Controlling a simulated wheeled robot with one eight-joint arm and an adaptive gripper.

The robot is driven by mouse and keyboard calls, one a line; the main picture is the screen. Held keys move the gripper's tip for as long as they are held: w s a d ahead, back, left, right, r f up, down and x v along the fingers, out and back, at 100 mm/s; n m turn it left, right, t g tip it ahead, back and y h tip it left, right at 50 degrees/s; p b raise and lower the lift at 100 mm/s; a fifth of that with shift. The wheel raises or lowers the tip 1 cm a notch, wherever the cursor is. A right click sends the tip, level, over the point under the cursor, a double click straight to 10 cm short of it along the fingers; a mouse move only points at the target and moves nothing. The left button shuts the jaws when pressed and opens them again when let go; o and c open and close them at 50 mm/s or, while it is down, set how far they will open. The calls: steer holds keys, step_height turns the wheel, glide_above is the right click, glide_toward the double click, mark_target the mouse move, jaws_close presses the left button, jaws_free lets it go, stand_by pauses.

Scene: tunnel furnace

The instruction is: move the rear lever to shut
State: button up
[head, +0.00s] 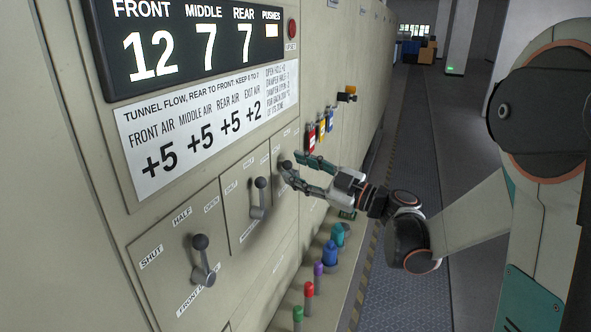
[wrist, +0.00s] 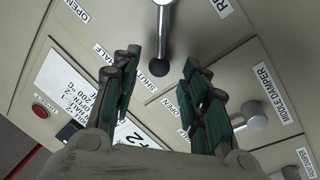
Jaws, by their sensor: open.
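The rear lever has a dark ball knob on a metal shaft. In the wrist view its knob (wrist: 160,68) appears between my open fingertips, close beside the word SHUT on the panel. In the head view the rear lever (head: 285,165) is partly hidden by my gripper (head: 293,165), whose teal fingers are spread near the knob. I cannot tell whether a finger touches it. In the wrist view my gripper (wrist: 158,75) holds nothing. The plate labels OPEN, HALF and SHUT run in an arc around the lever.
The middle lever (head: 259,195) and front lever (head: 203,258) are nearby on the same wall. A display (head: 195,45) reads front 12, middle 7, rear 7. The aisle floor (head: 405,240) is clear.

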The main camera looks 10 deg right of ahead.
steer(key=v, duration=1)
steer(key=shift+s+d, duration=0.25)
steer(key=shift+f, duration=0.1)
